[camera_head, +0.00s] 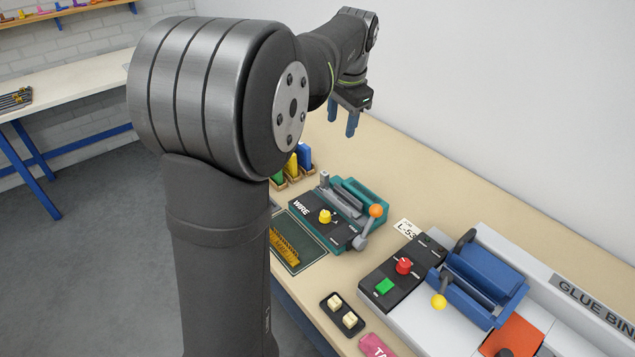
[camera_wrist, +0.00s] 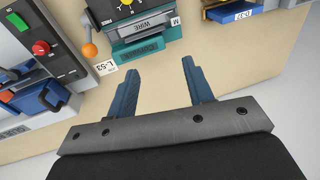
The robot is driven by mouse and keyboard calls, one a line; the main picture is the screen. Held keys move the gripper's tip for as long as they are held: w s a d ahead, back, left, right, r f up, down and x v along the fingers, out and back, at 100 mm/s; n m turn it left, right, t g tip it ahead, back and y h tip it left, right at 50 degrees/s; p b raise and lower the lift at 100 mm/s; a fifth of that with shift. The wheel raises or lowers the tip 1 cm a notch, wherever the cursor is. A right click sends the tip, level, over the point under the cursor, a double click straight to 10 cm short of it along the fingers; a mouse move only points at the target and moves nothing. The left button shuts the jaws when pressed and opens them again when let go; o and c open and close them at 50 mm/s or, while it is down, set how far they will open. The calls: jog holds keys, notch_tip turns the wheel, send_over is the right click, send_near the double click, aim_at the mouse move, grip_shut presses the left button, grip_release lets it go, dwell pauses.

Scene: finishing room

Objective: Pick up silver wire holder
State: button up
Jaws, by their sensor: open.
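My gripper (camera_head: 343,121) is open and empty, high over the back of the workbench with its blue fingers pointing down. In the wrist view its two fingers (camera_wrist: 160,68) are spread apart over bare bench top. The teal and black wire machine (camera_head: 337,213), marked WIRE, stands on the bench, lower and nearer the head camera than the gripper. In the wrist view the wire machine (camera_wrist: 140,48) lies just beyond the fingertips. A small grey upright piece (camera_head: 324,180) shows at its back left corner. I cannot tell which thing is the silver wire holder.
The glue binding machine (camera_head: 475,285) with blue clamps stands at the right. Small coloured holders (camera_head: 292,163) are left of the wire machine, partly hidden by my arm. A cutting mat (camera_head: 297,248) lies in front. Bare bench surrounds the gripper; a wall is behind.

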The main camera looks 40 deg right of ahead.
jog(key=g, duration=0.2)
send_over(325, 173)
notch_tip(325, 173, down, 6)
jog(key=shift+y, duration=0.4)
notch_tip(325, 173, down, 18)
jog(key=shift+r, duration=0.1)
jog(key=shift+c, duration=0.2)
grip_shut()
